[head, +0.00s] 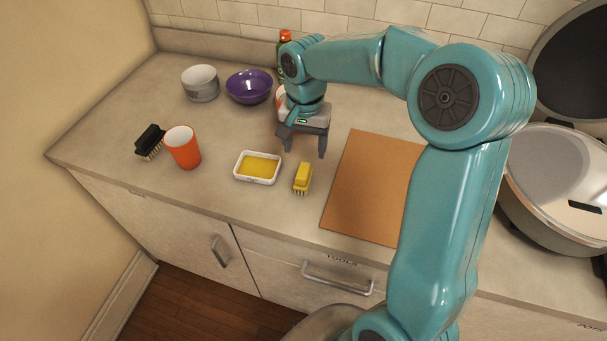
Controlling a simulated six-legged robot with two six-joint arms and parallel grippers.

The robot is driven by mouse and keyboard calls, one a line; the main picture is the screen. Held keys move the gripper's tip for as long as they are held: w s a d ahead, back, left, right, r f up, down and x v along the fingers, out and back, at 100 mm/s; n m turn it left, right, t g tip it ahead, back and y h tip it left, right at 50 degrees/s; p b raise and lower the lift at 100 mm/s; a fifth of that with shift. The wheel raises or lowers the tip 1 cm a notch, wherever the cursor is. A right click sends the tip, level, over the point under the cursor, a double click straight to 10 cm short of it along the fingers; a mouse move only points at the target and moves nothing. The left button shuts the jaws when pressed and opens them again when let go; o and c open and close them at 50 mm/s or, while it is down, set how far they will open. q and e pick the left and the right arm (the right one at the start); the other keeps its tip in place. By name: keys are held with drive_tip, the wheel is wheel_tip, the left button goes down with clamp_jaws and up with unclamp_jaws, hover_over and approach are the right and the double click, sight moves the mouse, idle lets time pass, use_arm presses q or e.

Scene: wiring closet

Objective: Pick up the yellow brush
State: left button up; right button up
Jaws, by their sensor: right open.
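The yellow brush (303,178) stands on the counter, bristles down, between a white dish and a brown board. My right gripper (304,152) is open and empty. It points down, above and a little behind the brush in the head view. Its fingers appear apart from the brush. My left gripper is not in view.
A white dish with a yellow inside (237,177) lies left of the brush. The brown board (369,190) lies to the right. An orange cup (183,147), black brush (150,140), grey bowl (201,84), purple bowl (249,87) and green bottle (282,70) stand farther off. A large pot (560,180) is at right.

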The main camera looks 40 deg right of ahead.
sight(303, 171)
drive_tip(key=f, duration=0.5)
drive_tip(key=shift+w+a+f, duration=0.1)
drive_tip(key=shift+w+a, duration=0.05)
drive_tip(key=shift+w, duration=0.15)
drive_tip(key=shift+s+f, duration=0.3)
drive_tip(key=shift+f, duration=0.15)
wheel_tip(303, 171, down, 5)
drive_tip(key=shift+w+a+r+p, duration=0.1)
drive_tip(key=shift+p, duration=0.7)
drive_tip(key=shift+c, duration=0.3)
drive_tip(key=c, duration=1.1)
drive_tip(key=shift+r, duration=0.1)
